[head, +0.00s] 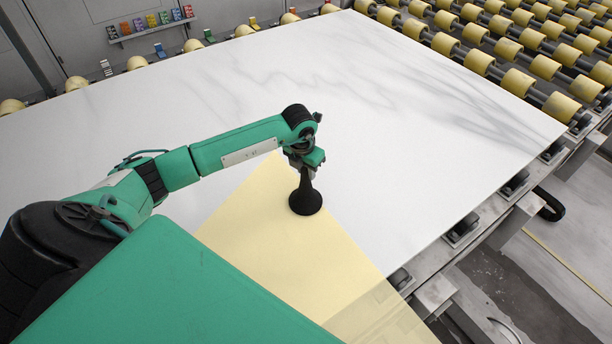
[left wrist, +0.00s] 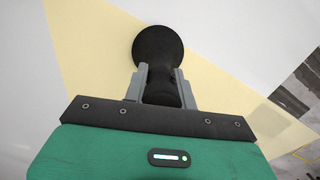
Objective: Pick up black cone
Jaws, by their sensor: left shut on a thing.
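The black cone (head: 306,199) has a wide round base and a narrow upper part. In the head view it is upright over the yellow area of the white slab, with its base at or just above the surface; I cannot tell if it touches. My left gripper (head: 304,172) comes down from above and is shut on the cone's narrow upper part. In the left wrist view the cone (left wrist: 157,48) stands out between the two grey fingers of the left gripper (left wrist: 160,80). The fingers hide part of its sides. My right gripper is not in view.
A large white stone slab (head: 400,140) with grey veins lies on a roller table with yellow rollers (head: 517,82). A pale yellow triangular area (head: 270,240) covers its near part. A shelf of small coloured items (head: 150,27) is at the back.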

